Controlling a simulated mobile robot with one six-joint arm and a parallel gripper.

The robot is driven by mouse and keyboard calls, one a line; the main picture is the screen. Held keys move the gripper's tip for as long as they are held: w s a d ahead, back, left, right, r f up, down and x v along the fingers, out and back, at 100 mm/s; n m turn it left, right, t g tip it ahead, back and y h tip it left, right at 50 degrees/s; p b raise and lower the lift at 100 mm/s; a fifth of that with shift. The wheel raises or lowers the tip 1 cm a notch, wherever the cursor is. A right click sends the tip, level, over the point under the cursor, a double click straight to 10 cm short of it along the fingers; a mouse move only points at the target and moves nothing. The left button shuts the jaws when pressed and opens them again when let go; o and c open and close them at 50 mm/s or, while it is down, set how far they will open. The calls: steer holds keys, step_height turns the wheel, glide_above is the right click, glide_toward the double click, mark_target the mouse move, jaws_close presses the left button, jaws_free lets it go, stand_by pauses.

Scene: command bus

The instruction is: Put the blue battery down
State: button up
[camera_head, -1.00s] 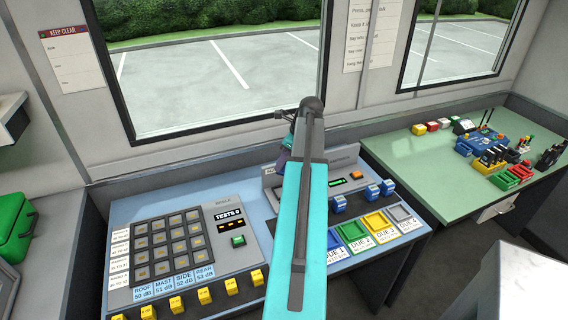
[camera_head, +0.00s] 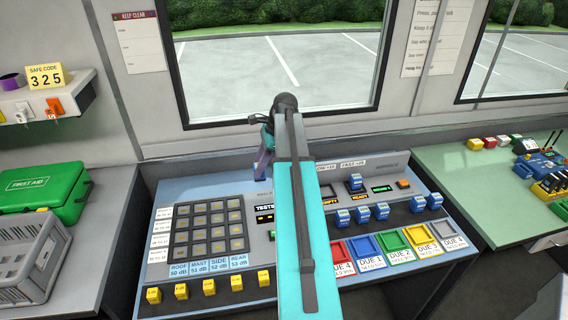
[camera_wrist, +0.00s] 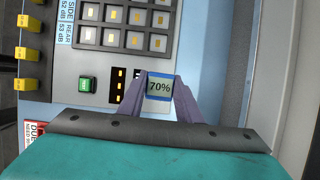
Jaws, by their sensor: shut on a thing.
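My gripper (camera_wrist: 160,79) is shut on a blue battery (camera_wrist: 160,88) with a white 70% label, seen in the wrist view between the two purple fingers. It is over the panel beside the button grid (camera_wrist: 124,22), past the small lit display. Other blue batteries (camera_head: 380,211) stand in a row right of my arm. One more blue battery (camera_head: 355,181) sits by the charger panel (camera_head: 329,201), which has EMPTY and READY displays.
Coloured trays, including a red one (camera_head: 340,252) and a green one (camera_head: 392,241), line the desk's front right. Yellow blocks (camera_head: 209,286) line the front left. A green first aid case (camera_head: 43,192) and grey crate (camera_head: 32,262) stand left. A window (camera_head: 280,60) is behind.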

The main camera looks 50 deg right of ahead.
steer(key=w+a+n+g, duration=0.2)
steer(key=a+n, duration=0.3)
steer(key=a, duration=0.8)
steer(key=w+a+n+g+b, duration=0.1)
steer(key=w+a+n, duration=0.3)
steer(key=a, duration=0.9)
steer(key=w+a+n+g, duration=0.2)
steer(key=a+n, duration=0.4)
steer(key=a, duration=0.8)
steer(key=shift+w+r+g, duration=0.15)
steer(key=shift+w+g, duration=0.15)
steer(key=shift+w, duration=0.2)
steer(key=shift+d, duration=0.15)
